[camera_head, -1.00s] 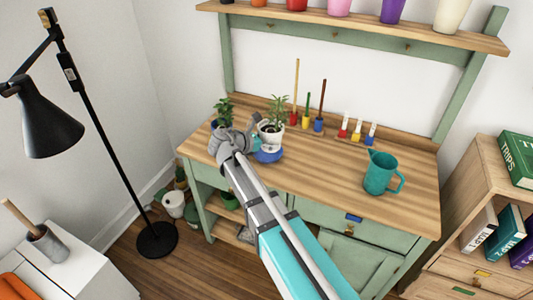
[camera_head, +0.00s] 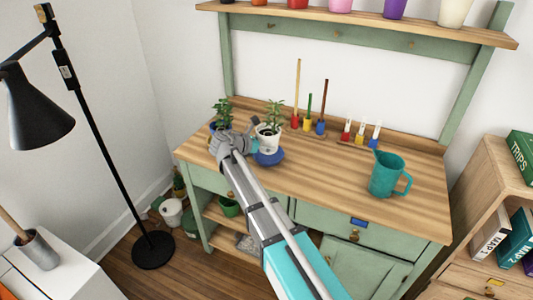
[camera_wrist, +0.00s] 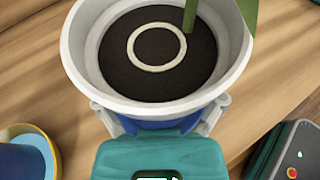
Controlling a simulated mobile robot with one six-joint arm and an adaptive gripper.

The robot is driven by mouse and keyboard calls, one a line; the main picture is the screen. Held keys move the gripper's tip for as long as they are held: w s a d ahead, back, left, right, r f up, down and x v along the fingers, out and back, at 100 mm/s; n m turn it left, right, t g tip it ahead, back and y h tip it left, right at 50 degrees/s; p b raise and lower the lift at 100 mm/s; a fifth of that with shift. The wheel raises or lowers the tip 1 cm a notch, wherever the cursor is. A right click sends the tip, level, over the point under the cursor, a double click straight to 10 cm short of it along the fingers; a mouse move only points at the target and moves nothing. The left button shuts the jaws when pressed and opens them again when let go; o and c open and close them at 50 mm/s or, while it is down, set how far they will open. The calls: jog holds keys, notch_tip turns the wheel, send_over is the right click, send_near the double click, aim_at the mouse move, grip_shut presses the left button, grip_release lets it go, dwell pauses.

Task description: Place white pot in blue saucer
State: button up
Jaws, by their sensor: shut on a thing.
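The white pot (camera_head: 269,141) holds dark soil and a leafy green plant. It is upright directly over the blue saucer (camera_head: 268,159) on the workbench. In the head view the pot's base meets the saucer; I cannot tell whether its weight rests there. My gripper (camera_head: 253,143) is shut on the pot from the left. In the wrist view the white pot (camera_wrist: 75,50) fills the top middle, with grey finger parts showing on both sides below its rim. Blue shows just under the pot, between the fingers. The pot's lower part is mostly hidden there.
A potted plant in a blue pot (camera_head: 214,128) stands close left of my gripper. Several coloured-handled tools stand behind the pot. A teal pitcher (camera_head: 385,176) stands at the right of the workbench (camera_head: 330,170). The middle of the top is clear.

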aim_at(266, 158)
jog(key=shift+w+a+f+b, duration=0.1)
jog(key=shift+w+f+b, duration=0.2)
jog(key=shift+f+b, duration=0.1)
jog(key=shift+w+f+b, duration=0.15)
jog(key=shift+f+b, duration=0.55)
jog(key=shift+b, duration=0.05)
jog(key=shift+f+b, duration=0.85)
jog(key=shift+f, duration=0.05)
jog(key=shift+f, duration=0.15)
jog(key=o, duration=1)
jog(key=shift+r, duration=0.25)
